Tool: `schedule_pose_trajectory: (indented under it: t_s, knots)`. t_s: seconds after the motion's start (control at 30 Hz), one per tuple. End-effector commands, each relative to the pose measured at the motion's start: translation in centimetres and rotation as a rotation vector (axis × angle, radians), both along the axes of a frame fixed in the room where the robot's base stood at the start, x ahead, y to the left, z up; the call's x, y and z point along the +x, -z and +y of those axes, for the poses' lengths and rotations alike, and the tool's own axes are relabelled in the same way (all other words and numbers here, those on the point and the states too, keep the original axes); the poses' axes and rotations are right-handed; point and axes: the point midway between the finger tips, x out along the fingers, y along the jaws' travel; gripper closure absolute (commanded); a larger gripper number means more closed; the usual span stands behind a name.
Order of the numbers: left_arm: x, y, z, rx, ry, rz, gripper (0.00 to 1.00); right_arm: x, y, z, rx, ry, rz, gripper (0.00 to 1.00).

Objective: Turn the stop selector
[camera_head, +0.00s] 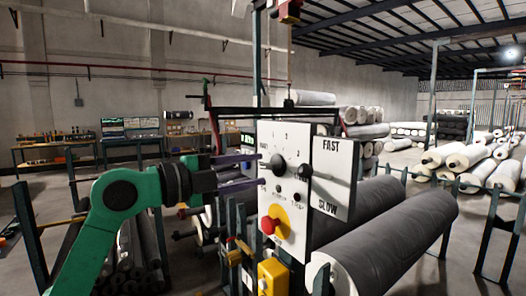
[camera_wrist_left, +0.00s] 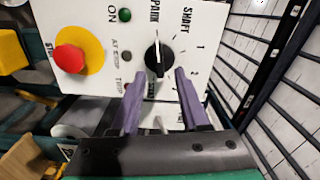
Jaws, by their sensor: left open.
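A white control panel (camera_head: 297,222) bears a round black selector knob (camera_head: 278,165) with marks around it. My left gripper (camera_head: 260,169) reaches the panel from the left and is open. In the left wrist view its two purple fingers (camera_wrist_left: 157,86) lie either side of the knob's lower part; I cannot tell whether they touch it. A red stop button (camera_wrist_left: 70,58) on a yellow disc sits beside the knob. My right gripper does not show.
A FAST/SLOW plate (camera_head: 333,178) with a black lever knob (camera_head: 304,171) adjoins the panel on the right. A yellow box (camera_head: 273,277) hangs below. Large grey rolls (camera_head: 390,240) lie at the right. A green lamp (camera_wrist_left: 124,15) is on the panel.

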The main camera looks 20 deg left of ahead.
Motion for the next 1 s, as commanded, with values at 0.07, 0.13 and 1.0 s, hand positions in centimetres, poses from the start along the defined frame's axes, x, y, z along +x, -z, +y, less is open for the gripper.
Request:
schedule_pose_trajectory:
  t_s: [0.07, 0.13, 1.0]
  knots:
    - [1.2, -0.5, -0.9, -0.004, 0.002, 0.002, 0.55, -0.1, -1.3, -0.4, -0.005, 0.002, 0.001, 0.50]
    - [1.9, -0.3, -1.5, -0.003, 0.001, 0.001, 0.55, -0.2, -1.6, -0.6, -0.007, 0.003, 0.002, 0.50]
    - [2.4, 0.1, -1.9, 0.025, 0.000, -0.020, 1.00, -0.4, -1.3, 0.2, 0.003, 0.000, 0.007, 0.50]
